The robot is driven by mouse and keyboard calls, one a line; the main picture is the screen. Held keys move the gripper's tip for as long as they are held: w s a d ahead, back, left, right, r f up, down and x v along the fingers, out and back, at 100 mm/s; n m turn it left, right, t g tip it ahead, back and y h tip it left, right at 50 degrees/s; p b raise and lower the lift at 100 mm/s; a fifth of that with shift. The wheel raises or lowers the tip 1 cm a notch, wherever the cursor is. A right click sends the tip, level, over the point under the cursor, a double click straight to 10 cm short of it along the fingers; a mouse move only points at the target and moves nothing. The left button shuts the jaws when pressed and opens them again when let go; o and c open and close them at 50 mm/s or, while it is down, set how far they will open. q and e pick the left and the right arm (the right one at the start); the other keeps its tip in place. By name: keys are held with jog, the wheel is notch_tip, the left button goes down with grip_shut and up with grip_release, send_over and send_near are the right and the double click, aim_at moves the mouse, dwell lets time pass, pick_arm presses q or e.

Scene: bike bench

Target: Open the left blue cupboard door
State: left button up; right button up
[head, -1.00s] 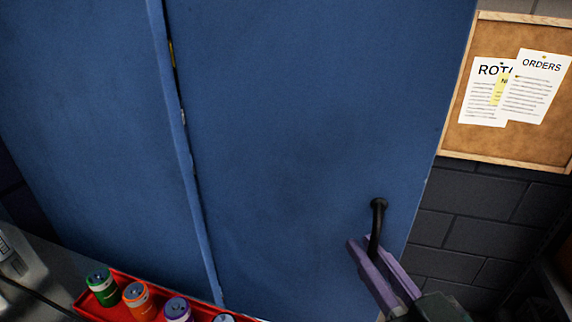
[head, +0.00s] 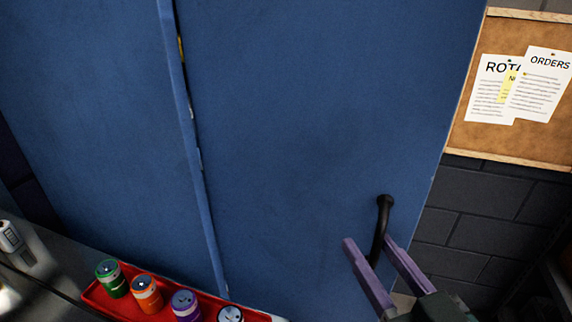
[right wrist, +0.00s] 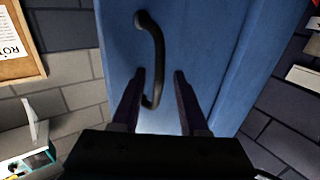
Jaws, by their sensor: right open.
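A blue cupboard panel (head: 300,110) with a black bar handle (head: 384,215) near its right edge fills the middle of the head view. A second blue panel (head: 90,120) lies to its left, with a narrow gap between them showing small yellow and pale bits. I cannot tell how far the panel with the handle stands open. My right gripper (head: 369,242) is open, its purple fingers on either side of the handle's lower part. The right wrist view shows the handle (right wrist: 155,45) between and beyond the open fingertips. My left gripper is out of view.
A red tray (head: 110,307) with several coloured cylinders (head: 145,292) stands on a grey bench at the lower left. A corkboard (head: 500,140) with papers hangs on the dark block wall right of the cupboard.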

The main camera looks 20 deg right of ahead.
jog(key=s+a+b, duration=0.1)
jog(key=s, duration=0.9)
jog(key=shift+a, duration=0.3)
jog(key=shift+w, duration=0.1)
